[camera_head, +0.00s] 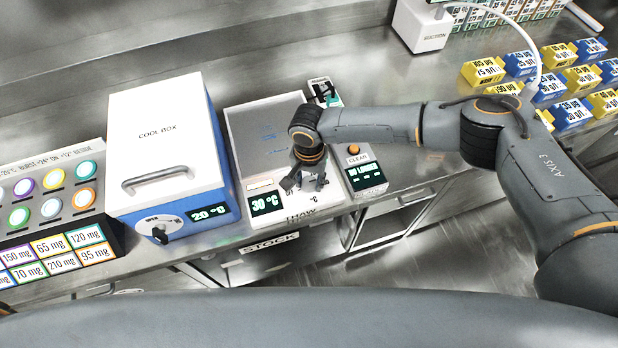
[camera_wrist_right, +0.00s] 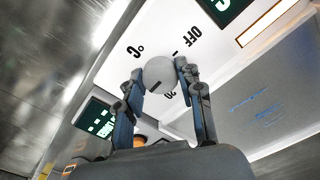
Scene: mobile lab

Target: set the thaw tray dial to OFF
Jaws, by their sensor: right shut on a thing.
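The thaw tray (camera_head: 252,130) stands on the bench in the middle of the head view, with a bare grey plate. Its display (camera_head: 266,203) reads 30 °C. The OFF label (camera_wrist_right: 188,48) is printed on the other side. My left gripper is not in view.
A cool box (camera_head: 155,135) with its own knob (camera_head: 160,235) and a 20 °C display stands left of the tray. A small unit (camera_head: 366,180) with an orange button stands right. Yellow and blue boxes (camera_head: 485,72) fill the bench at far right.

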